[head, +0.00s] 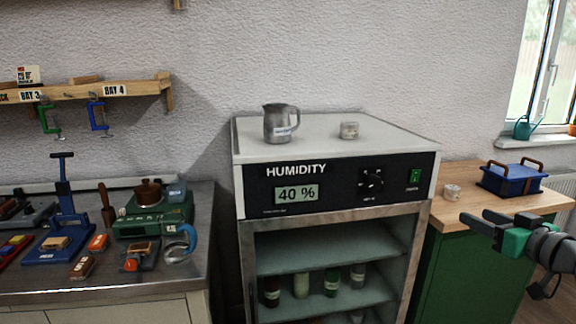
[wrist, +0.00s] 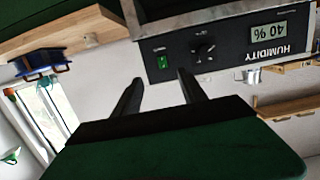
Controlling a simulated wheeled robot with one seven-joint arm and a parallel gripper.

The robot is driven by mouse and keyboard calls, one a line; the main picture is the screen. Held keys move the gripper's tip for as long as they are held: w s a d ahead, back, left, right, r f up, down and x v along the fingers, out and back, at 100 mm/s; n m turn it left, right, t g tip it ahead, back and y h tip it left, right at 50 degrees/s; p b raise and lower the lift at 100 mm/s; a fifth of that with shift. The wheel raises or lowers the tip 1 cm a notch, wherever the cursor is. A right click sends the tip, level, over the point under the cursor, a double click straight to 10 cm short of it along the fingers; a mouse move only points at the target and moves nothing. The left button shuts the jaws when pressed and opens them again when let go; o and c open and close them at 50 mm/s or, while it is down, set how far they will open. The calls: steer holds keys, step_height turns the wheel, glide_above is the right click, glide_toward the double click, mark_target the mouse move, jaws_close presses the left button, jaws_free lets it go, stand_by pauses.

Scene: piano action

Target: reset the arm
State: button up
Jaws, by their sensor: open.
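My gripper (head: 474,222) is at the right of the head view, in front of the green cabinet with the wooden top. Its two dark fingers are apart with nothing between them. In the wrist view, which is upside down, the open fingers (wrist: 160,88) point towards the humidity cabinet's front panel and the wall. My arm runs off the right edge of the head view.
The humidity cabinet (head: 340,185) reads 40 % and carries a metal jug (head: 280,122) and a small pot (head: 349,130). A blue box (head: 511,178) and another small pot (head: 452,192) stand on the wooden top (head: 480,170). A cluttered metal bench (head: 120,280) is at left.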

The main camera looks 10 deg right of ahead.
steer(key=w+a+f+g+y+p, duration=0.1)
steer(key=w+a+f+g+p, duration=0.2)
steer(key=a, duration=0.8)
steer(key=w+a+f+g+y+p, duration=0.1)
steer(key=w+a+f+g+p, duration=0.2)
steer(key=a, duration=0.7)
steer(key=s+a+f+g+h+p, duration=0.1)
steer(key=s+a+f+g+p, duration=0.1)
steer(key=s+a, duration=0.5)
steer(key=s+a+f+g+h+p, duration=0.1)
steer(key=s+a+f+g+p, duration=0.1)
steer(key=s+a+g+p, duration=0.3)
steer(key=s+a+p, duration=0.1)
steer(key=s+a, duration=0.2)
steer(key=s, duration=0.1)
steer(key=shift+a+f, duration=0.15)
steer(key=shift+f, duration=0.2)
